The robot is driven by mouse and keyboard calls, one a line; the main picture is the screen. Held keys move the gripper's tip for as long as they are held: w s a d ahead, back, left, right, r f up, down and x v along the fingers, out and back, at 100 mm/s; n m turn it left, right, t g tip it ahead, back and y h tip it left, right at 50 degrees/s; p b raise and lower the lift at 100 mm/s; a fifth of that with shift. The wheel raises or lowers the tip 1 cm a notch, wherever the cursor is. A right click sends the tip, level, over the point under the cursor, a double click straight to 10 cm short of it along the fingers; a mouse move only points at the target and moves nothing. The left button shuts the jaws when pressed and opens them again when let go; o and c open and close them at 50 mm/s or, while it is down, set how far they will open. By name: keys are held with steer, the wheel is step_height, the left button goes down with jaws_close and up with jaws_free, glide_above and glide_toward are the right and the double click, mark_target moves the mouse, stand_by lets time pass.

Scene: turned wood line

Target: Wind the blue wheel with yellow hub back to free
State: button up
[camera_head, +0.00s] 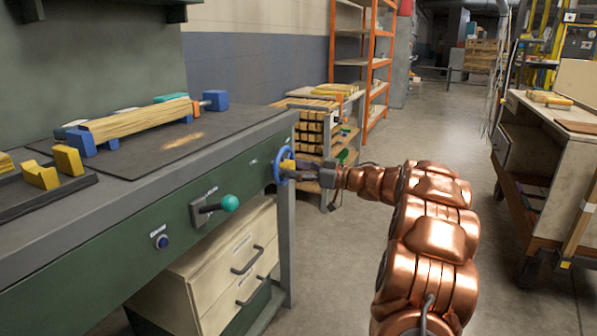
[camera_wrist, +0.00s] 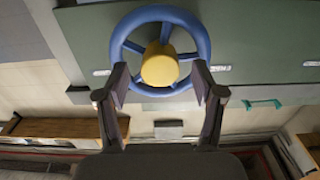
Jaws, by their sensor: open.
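The blue wheel (camera_head: 276,165) with its yellow hub (camera_head: 288,165) is mounted near the right end of the green bench front. In the wrist view the spoked blue wheel (camera_wrist: 204,36) faces me, with the yellow hub (camera_wrist: 159,66) in its middle. My gripper (camera_wrist: 160,84) is open, with one finger left and one right of the hub, over the lower part of the rim. I see a gap between each finger and the hub. In the head view my gripper (camera_head: 308,172) reaches the wheel from the right. I cannot tell whether the fingers touch the rim.
A lever with a teal knob (camera_head: 229,203) and a blue button (camera_head: 162,242) sit left of the wheel on the bench front. A cream drawer cabinet (camera_head: 215,275) stands below. A shelf cart (camera_head: 345,134) with wood stands behind my gripper.

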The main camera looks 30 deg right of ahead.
steer(key=shift+c, duration=0.4)
steer(key=c, duration=1.1)
steer(key=shift+o, duration=0.2)
